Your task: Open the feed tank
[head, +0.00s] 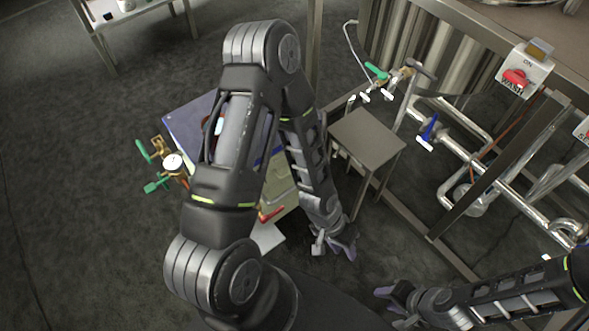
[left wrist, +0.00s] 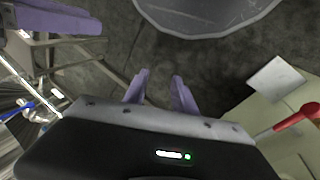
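I cannot tell which vessel is the feed tank. A large steel tank wall (head: 430,45) shows at the upper right of the head view, with pipes and valves below it. My left gripper (head: 338,246) hangs low in the middle, right of a blue-topped cabinet (head: 188,125) that my left arm partly hides. In the left wrist view the left gripper (left wrist: 160,88) has its fingers apart, with only floor between them. My right gripper (head: 390,305) is at the lower right in the head view, fingers apart and empty.
The cabinet has a gauge (head: 173,162), green-handled valves (head: 157,184) and a red lever (head: 271,215). A small steel stand (head: 366,138) is beside the left forearm. Pipes with a blue-handled valve (head: 430,127) and a red switch (head: 515,78) on a frame lie right. Floor at left is clear.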

